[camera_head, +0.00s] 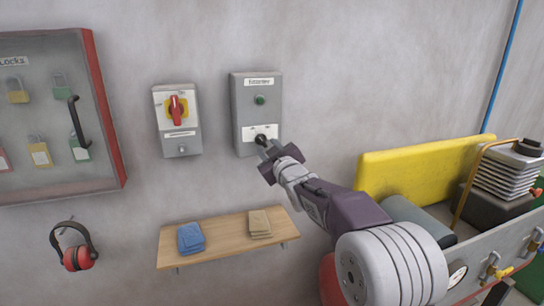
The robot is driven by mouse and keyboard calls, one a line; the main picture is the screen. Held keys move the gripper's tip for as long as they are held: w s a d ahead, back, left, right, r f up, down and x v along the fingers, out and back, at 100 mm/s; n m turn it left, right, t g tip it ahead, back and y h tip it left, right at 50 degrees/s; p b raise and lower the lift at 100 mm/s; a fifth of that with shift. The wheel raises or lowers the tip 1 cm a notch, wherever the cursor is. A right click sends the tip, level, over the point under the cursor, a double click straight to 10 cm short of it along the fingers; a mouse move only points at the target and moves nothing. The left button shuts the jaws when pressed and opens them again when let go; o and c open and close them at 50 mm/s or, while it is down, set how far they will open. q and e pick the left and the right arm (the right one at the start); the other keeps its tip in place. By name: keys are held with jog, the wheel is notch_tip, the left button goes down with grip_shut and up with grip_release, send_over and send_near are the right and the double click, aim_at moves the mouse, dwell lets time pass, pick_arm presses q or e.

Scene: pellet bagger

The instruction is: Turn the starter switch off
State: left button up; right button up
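The starter box (239,112) is a grey box on the wall, labelled "Starter", with a round green button or lamp (260,100) in its upper part. Below is a white plate with a black switch knob (261,139). My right gripper (267,148) reaches up from the lower right, its fingertips at the knob. The fingers partly cover the knob and plate, and I cannot tell whether they grip the knob or only stand close to it. The switch's setting is too small to read. My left gripper is not in view.
A grey box with a red rotary handle on yellow (176,110) hangs left of the starter. A lock cabinet (108,110) is further left. Below are a wooden shelf (222,240) with cloths and red ear defenders (77,258). A yellow-panelled machine (425,163) stands at right.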

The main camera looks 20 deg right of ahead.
jog(key=s, duration=0.5)
jog(key=shift+s+d+b, duration=0.1)
jog(key=shift+s+b, duration=0.2)
jog(key=shift+s, duration=0.1)
jog(key=shift+r, duration=0.1)
